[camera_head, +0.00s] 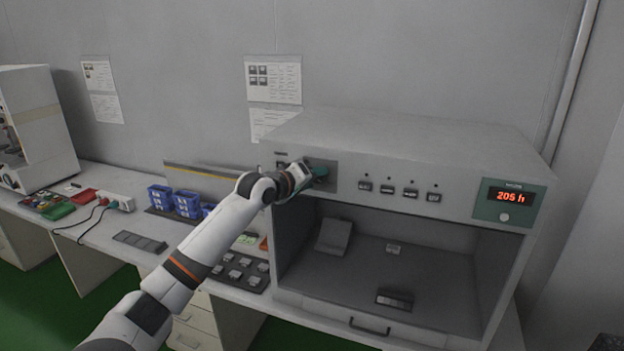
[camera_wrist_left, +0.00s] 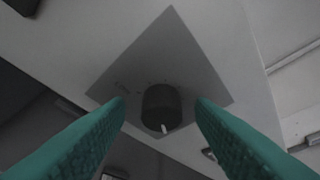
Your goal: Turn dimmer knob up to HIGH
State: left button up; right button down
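The dimmer knob (camera_wrist_left: 161,107) is a black round knob with a white pointer mark, on a grey diamond-looking plate (camera_wrist_left: 165,55) in the left wrist view. My left gripper (camera_wrist_left: 162,115) is open, with one green finger on each side of the knob and a visible gap to both. In the head view my left gripper (camera_head: 318,172) is at the upper left of the grey cabinet's front panel and hides the knob there. The knob's scale marks are too small to read. My right gripper is not in view.
The cabinet (camera_head: 420,145) has several push buttons (camera_head: 388,189) right of the knob plate and a display (camera_head: 510,197) with red digits at far right. Its open chamber holds a few small parts. Blue bins (camera_head: 187,204) and a parts tray (camera_head: 240,271) sit on the bench to the left.

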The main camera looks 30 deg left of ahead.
pick_arm(q)
jog(key=b+v, duration=0.4)
jog(key=v, duration=0.8)
jog(key=shift+b, duration=0.4)
jog(key=shift+f, duration=0.15)
